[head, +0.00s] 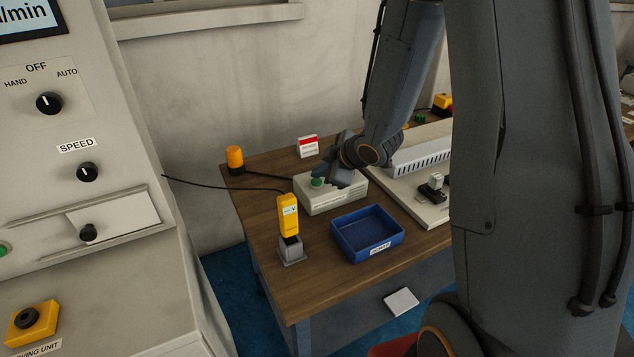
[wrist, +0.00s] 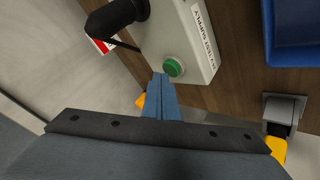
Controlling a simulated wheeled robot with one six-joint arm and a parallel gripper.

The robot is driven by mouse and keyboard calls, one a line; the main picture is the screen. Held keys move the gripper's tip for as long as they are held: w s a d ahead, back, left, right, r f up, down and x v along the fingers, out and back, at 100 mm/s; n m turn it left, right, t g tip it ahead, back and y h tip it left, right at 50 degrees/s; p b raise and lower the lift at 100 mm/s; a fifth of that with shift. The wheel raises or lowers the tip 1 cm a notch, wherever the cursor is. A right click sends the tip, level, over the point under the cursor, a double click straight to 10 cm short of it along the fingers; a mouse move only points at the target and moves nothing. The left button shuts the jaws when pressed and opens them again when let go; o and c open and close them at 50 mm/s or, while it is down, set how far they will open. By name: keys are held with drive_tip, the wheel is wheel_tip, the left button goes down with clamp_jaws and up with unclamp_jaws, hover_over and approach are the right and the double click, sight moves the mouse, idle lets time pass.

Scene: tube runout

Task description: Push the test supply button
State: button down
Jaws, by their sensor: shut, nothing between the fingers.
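The test supply is a pale grey box (head: 335,201) on the wooden bench, with a round green button (head: 316,183) on its top. My gripper (head: 335,172) is over the box, close to the button. In the wrist view my gripper's (wrist: 159,78) blue fingers are together and empty, their tips just beside the button's lower left edge. I cannot tell whether they touch it or hover above it.
A blue tray (head: 366,236) and a yellow handheld tester (head: 288,216) in a grey stand are in front of the box. An orange lamp (head: 234,157) and a red-and-white card (head: 307,146) stand behind. A pale panel (head: 425,180) lies right. A control cabinet (head: 130,150) stands left.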

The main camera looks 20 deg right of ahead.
sight(320, 183)
drive_tip(key=shift+f+b, duration=0.35)
drive_tip(key=shift+f, duration=0.1)
idle(0.4)
drive_tip(key=shift+r+p, duration=0.95)
drive_tip(key=shift+p, duration=0.05)
wheel_tip(320, 183, up, 6)
drive_tip(key=p, duration=0.6)
